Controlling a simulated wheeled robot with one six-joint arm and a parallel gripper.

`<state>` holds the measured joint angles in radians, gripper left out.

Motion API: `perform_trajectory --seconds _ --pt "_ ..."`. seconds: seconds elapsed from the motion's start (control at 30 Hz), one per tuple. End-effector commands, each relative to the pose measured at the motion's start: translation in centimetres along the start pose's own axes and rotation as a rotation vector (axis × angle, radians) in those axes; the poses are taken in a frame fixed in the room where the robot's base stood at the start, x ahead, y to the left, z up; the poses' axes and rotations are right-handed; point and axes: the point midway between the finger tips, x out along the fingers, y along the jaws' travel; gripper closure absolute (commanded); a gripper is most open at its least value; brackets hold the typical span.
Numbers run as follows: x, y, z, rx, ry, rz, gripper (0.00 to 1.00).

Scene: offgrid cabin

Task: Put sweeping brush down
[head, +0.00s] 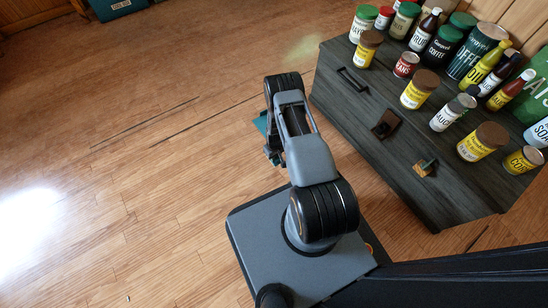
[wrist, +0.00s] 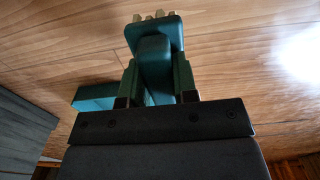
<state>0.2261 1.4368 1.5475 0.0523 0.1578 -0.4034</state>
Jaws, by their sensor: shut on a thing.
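The sweeping brush (wrist: 153,42) is teal, with short tan tufts at its far end in the wrist view. It sits between the two dark green fingers of my gripper (wrist: 157,72), which is shut on it. Another teal piece (wrist: 95,96) shows left of the fingers; I cannot tell whether it belongs to the brush. In the head view only a bit of teal (head: 262,125) shows beside my arm, over the wooden floor. My arm hides most of the gripper and brush there.
A dark wooden chest (head: 345,125) stands at the right, its top crowded with jars, cans and bottles. Two small brown items (head: 387,124) (head: 425,168) are on its near side. The plank floor (head: 130,200) at left is clear. A teal box (head: 118,8) is at the far top left.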

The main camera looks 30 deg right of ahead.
Motion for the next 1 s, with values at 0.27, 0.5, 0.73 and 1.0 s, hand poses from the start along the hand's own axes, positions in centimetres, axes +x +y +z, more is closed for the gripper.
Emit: perform_trajectory --seconds 0.27,0.5,0.73,1.0 --pt "2.7 0.4 -0.2 0.004 -0.002 -0.001 1.0" --pt "4.0 0.7 -0.1 0.013 0.0 0.0 1.0" --pt "4.1 0.8 -0.1 0.014 -0.001 -0.001 1.0" --pt "4.4 0.7 -0.1 0.012 0.0 -0.001 0.6"
